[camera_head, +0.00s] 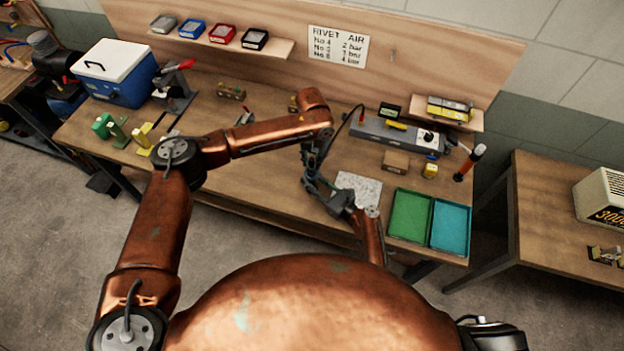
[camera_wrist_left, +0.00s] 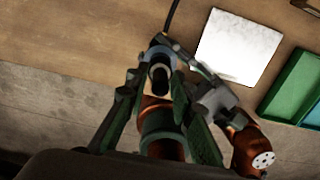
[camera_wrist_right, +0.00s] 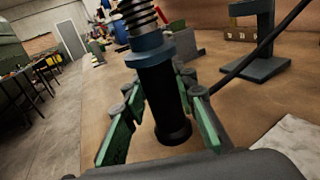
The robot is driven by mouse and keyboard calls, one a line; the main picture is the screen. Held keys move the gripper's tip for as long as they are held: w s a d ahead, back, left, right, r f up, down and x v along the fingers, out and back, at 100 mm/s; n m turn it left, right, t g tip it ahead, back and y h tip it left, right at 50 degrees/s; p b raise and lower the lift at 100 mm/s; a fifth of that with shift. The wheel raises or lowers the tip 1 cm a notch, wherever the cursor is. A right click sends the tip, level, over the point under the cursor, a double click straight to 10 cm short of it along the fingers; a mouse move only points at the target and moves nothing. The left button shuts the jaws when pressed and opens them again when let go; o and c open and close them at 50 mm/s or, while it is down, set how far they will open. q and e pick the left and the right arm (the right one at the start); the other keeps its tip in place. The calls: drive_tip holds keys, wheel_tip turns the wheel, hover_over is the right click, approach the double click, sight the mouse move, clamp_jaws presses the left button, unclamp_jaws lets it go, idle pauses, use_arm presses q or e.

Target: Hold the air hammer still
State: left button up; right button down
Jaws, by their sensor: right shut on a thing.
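The air hammer shows in the right wrist view as a black cylinder (camera_wrist_right: 160,105) with a blue collar and a coiled spring above it. My right gripper (camera_wrist_right: 158,88) is shut on it, its green-padded fingers on both sides. In the head view my right gripper (camera_head: 328,187) is above the workbench's front part, and the hammer is small and hard to make out there. My left gripper (camera_head: 312,160) is close beside it. In the left wrist view the left gripper's fingers (camera_wrist_left: 158,88) are spread, with the hammer's dark end (camera_wrist_left: 160,78) between or behind them; contact is unclear.
A pale sheet (camera_head: 358,188) lies on the bench beside the grippers. Green (camera_head: 410,216) and blue (camera_head: 451,224) trays are to the right. A grey toolbox-like unit (camera_head: 395,134) stands behind. A dark hose (camera_wrist_right: 265,45) runs near the hammer. Bench space left of the grippers is mostly clear.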

sight(312, 159)
use_arm(q)
clamp_jaws()
drive_tip(key=shift+r, duration=1.75)
use_arm(e)
drive_tip(key=shift+d, duration=0.1)
use_arm(q)
drive_tip(key=shift+r, duration=1.45)
use_arm(e)
drive_tip(key=c, duration=1.5)
unclamp_jaws()
